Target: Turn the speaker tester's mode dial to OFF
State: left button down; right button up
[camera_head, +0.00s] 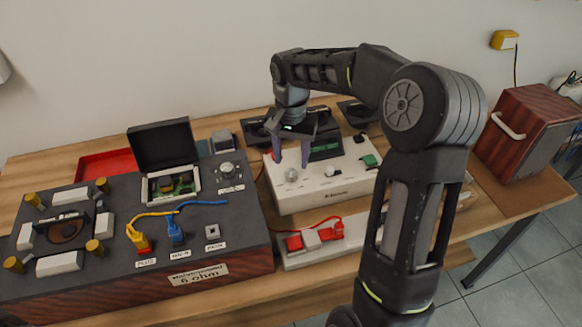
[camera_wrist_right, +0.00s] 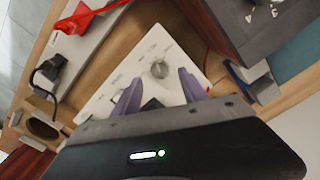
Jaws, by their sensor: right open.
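The white box with a dark display, which looks like the speaker tester (camera_head: 330,188), stands on the bench at centre. Its round mode dial (camera_head: 291,175) is on the left part of its top; the dial also shows in the right wrist view (camera_wrist_right: 159,69). I cannot read the dial's pointer or the marks around it. My right gripper (camera_head: 291,158) is open, pointing down over the dial. I cannot tell the height gap. My left gripper is not in view.
A dark wood-sided box (camera_head: 140,270) with knobs and cables stands at left, close to the tester. A power strip (camera_head: 310,252) with red plugs lies in front. A green switch (camera_head: 369,160) is on the tester's right. A wooden cabinet (camera_head: 520,130) stands far right.

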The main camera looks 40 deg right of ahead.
aim_at(291, 172)
jog(key=shift+f, duration=2.2)
jog(key=shift+c, duration=0.5)
grip_shut()
